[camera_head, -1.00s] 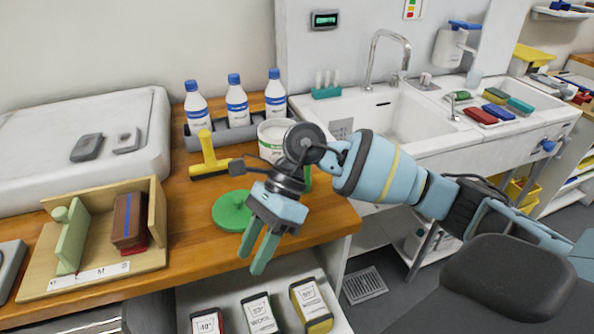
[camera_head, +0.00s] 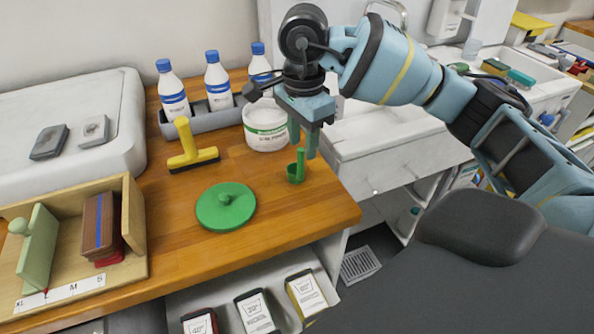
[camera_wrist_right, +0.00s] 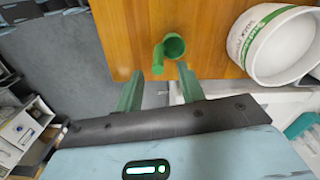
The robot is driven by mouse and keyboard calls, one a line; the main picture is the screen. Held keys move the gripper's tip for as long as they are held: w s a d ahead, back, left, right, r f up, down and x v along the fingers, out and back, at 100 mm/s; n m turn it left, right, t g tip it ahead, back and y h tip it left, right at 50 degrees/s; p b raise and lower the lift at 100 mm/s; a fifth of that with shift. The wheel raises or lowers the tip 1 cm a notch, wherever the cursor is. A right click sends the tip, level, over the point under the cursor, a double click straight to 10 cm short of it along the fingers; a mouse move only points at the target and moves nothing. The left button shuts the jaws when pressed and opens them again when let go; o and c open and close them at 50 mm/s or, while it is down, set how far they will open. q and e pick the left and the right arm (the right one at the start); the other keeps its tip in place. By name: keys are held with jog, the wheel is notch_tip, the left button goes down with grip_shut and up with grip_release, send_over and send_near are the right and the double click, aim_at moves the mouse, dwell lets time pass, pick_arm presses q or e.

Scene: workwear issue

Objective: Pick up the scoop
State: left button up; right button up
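The scoop (camera_head: 296,174) is a small green cup with an upright handle, standing on the wooden counter near its right end. In the right wrist view the scoop (camera_wrist_right: 174,46) shows its round opening, and its handle points toward me. My right gripper (camera_head: 303,150) is above the scoop, pointing down, with its two green fingers apart. In the wrist view the right gripper (camera_wrist_right: 160,82) is open and empty, and the handle end appears between the fingertips. I cannot tell whether the handle is touched. My left gripper is not in view.
A white tub (camera_head: 266,138) stands close behind the scoop. A round green lid (camera_head: 226,206) and a yellow scraper-like tool (camera_head: 194,160) lie to the left. Bottles (camera_head: 218,92) stand in a grey rack behind. The counter (camera_head: 290,215) is bare in front of the scoop.

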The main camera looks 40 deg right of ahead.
aim_at(301, 174)
jog(key=shift+s+a+f+p, duration=0.1)
jog(key=shift+a+f+p, duration=0.05)
jog(key=shift+f, duration=1.3)
jog(key=shift+a+f+p, duration=0.1)
jog(key=shift+f+p, duration=0.05)
jog(key=shift+f, duration=1.3)
jog(key=shift+c, duration=0.3)
grip_shut()
